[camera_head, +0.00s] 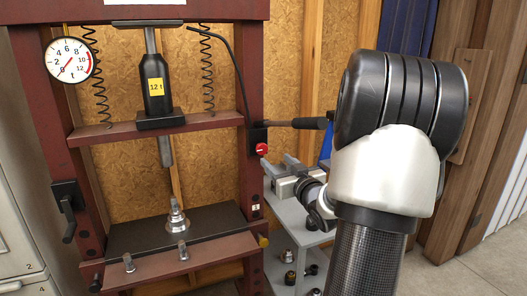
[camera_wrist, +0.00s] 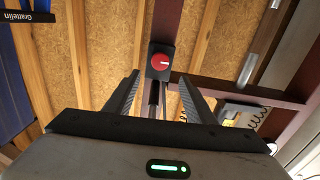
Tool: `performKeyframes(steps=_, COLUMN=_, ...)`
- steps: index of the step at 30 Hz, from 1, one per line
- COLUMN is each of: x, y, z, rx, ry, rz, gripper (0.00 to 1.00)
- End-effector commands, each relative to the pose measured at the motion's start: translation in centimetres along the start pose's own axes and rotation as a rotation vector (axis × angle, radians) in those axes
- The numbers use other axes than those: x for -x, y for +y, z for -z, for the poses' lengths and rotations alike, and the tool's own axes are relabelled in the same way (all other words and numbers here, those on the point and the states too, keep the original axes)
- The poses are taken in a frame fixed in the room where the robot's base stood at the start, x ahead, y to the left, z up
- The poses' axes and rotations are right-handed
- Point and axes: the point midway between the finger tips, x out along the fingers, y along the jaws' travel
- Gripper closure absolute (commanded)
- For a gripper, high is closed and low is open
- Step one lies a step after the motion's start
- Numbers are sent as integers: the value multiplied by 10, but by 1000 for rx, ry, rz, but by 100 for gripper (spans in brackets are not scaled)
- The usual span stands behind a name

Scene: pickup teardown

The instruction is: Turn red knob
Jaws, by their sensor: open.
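The red knob (camera_head: 262,148) sits on a small black box on the right post of the dark red press in the head view. In the wrist view the red knob (camera_wrist: 160,62) is on its black plate, straight ahead with a pale mark on its face. My gripper (camera_wrist: 159,76) is open, with one finger on each side of the knob in the picture. The knob appears beyond the fingertips, with no contact visible. In the head view my arm's black and white links fill the right side, and the fingers cannot be made out clearly.
A dark rod (camera_head: 297,123) runs sideways just above the knob, toward my arm. The press frame (camera_head: 250,75) carries a gauge (camera_head: 69,60) and a black jack (camera_head: 155,85). A grey vise (camera_head: 288,184) and a small cart stand below right of the knob.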

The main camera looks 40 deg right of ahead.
Motion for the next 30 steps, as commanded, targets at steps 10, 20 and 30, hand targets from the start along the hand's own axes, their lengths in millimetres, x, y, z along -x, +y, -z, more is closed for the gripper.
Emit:
performKeyframes(steps=10, x=-74, y=0, z=0, rx=-2, ry=0, rz=0, gripper=50)
performKeyframes(steps=20, x=-105, y=0, z=0, rx=0, ry=-1, rz=-1, gripper=50)
performKeyframes(steps=30, x=-106, y=0, z=0, rx=0, ry=-1, rz=-1, gripper=62)
